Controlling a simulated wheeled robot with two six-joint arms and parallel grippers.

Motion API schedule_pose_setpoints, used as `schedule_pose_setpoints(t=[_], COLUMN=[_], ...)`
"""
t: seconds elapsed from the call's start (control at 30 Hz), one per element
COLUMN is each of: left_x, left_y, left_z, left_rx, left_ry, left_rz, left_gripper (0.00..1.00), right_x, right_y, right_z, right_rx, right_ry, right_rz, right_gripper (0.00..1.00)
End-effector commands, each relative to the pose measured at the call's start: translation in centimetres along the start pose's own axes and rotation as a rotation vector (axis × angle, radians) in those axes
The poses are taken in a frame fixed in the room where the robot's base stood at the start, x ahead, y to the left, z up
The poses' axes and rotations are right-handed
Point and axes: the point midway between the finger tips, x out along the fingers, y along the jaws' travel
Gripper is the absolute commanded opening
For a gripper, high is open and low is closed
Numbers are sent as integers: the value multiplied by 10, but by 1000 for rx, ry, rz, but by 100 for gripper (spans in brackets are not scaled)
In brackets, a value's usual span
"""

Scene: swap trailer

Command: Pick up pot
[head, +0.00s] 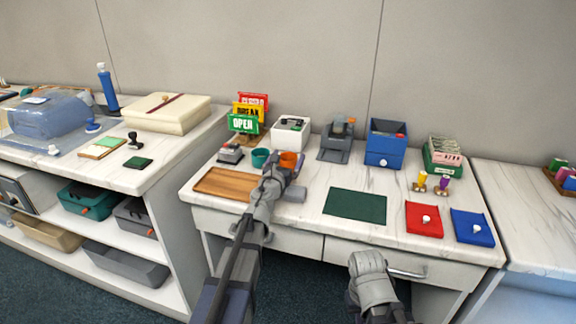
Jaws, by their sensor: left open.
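An orange pot (288,158) stands on the white marble-topped desk, left of its middle and towards the back. A teal pot (260,157) stands just left of it. I cannot tell which one the task means. My left gripper (283,168) is open and right in front of the orange pot, hiding its lower part. I cannot tell whether it touches the pot. My right arm (371,278) shows in front of the desk's drawers, but its gripper fingers do not show.
A wooden tray (223,184) lies left of my left arm. A green mat (355,205) lies right of it. A white box (291,134), a grey device (337,142) and a blue box (385,146) stand behind. Red (424,219) and blue (472,227) pouches lie at the right.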

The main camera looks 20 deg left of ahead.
Motion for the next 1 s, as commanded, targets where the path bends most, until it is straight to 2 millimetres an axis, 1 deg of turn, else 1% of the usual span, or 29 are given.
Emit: schedule_pose_setpoints(t=[0.03,0.27,0.9,0.97,1.0], left_x=[6,5,5,5,5], left_y=[0,0,0,0,0], left_z=[0,0,0,0,0], left_rx=[0,0,0,0,0], left_ry=[0,0,0,0,0], left_rz=[0,0,0,0,0], left_gripper=[100,99,27,22,22], right_x=[0,0,0,0,0], right_y=[0,0,0,0,0], right_z=[0,0,0,0,0], right_rx=[0,0,0,0,0], right_ry=[0,0,0,0,0], right_rz=[0,0,0,0,0], right_gripper=[0,0,0,0,0])
